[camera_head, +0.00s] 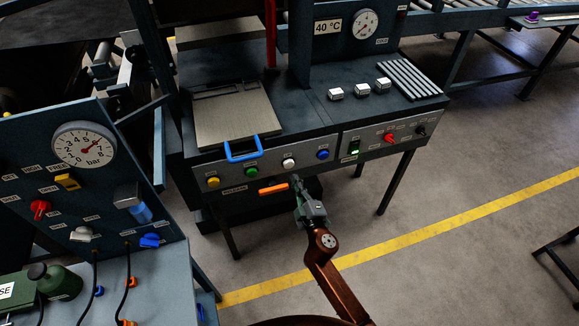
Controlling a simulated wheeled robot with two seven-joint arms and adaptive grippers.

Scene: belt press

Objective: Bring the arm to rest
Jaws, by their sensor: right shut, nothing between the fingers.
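My right gripper (297,184) is shut and empty. It is at the end of my brown arm, which reaches up from the bottom of the view. The gripper appears just in front of the press's front panel (222,179), near the right end of an orange handle (273,188) and below the white button (288,163). I cannot tell whether it touches the handle. My left gripper is not in view.
The press table (310,110) carries a plate with a blue handle (243,149), white blocks (360,88) and a ribbed rack (410,80). A gauge panel (60,200) stands at left. A roller conveyor (465,20) is at back right.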

